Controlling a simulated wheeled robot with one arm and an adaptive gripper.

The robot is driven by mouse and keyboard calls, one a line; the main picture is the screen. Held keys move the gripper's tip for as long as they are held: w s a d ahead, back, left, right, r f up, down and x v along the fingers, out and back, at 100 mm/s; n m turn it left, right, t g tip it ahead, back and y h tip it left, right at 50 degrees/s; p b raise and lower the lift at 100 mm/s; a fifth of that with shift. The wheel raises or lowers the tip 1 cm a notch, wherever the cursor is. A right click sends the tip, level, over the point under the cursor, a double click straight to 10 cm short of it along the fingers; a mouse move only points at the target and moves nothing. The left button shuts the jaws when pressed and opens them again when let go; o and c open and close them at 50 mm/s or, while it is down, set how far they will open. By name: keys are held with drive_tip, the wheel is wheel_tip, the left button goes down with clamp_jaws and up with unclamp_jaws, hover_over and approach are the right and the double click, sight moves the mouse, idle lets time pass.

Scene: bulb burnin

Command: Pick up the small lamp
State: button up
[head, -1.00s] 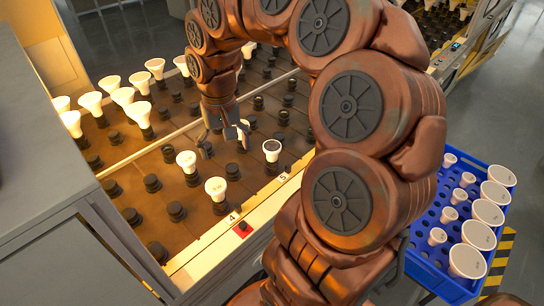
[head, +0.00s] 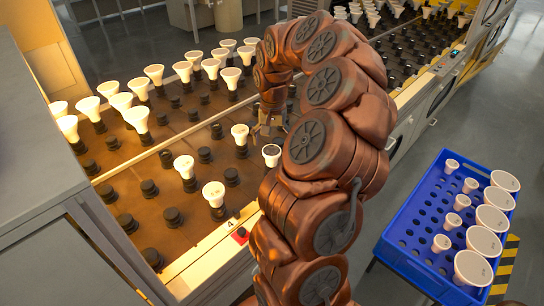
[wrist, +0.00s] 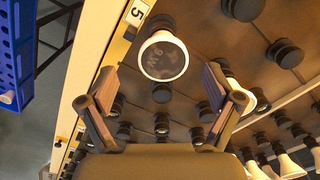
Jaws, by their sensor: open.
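A lamp with a dark grey face and white rim (head: 271,155) stands in a socket near the front edge of the rack, beside my arm. In the wrist view the same dark-faced lamp (wrist: 163,57), with "9W" on its face, shows between and beyond my fingers. My gripper (head: 270,124) is open and empty, just behind this lamp in the head view. In the wrist view both fingers of my gripper (wrist: 160,92) are spread, apart from the lamp. A white lamp (wrist: 228,76) is partly hidden behind the right finger. Small lamps (head: 470,185) also stand in the blue crate.
The brown rack (head: 190,240) holds many dark sockets, several white lamps (head: 185,166) near the gripper and lit ones at left. A blue crate (head: 400,250) with small and large lamps stands at right. A grey cabinet (head: 40,170) is at left.

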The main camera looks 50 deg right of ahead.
sight(271, 151)
drive_tip(key=shift+w+a+f+p, duration=0.1)
drive_tip(key=shift+f+p, duration=0.15)
drive_tip(key=shift+f, duration=0.95)
drive_tip(key=shift+w+f+p, duration=0.1)
drive_tip(key=shift+f+p, duration=0.15)
drive_tip(key=shift+f, duration=0.9)
drive_tip(key=c, duration=1.3)
drive_tip(key=shift+o, duration=0.2)
drive_tip(key=shift+r, duration=0.1)
drive_tip(key=shift+r+b, duration=0.35)
drive_tip(key=shift+r, duration=1.4)
drive_tip(key=s+a+r+b, duration=0.1)
drive_tip(key=s+a+b, duration=0.2)
drive_tip(key=s+a, duration=0.8)
drive_tip(key=shift+s+r, duration=0.2)
drive_tip(key=shift+s, duration=0.15)
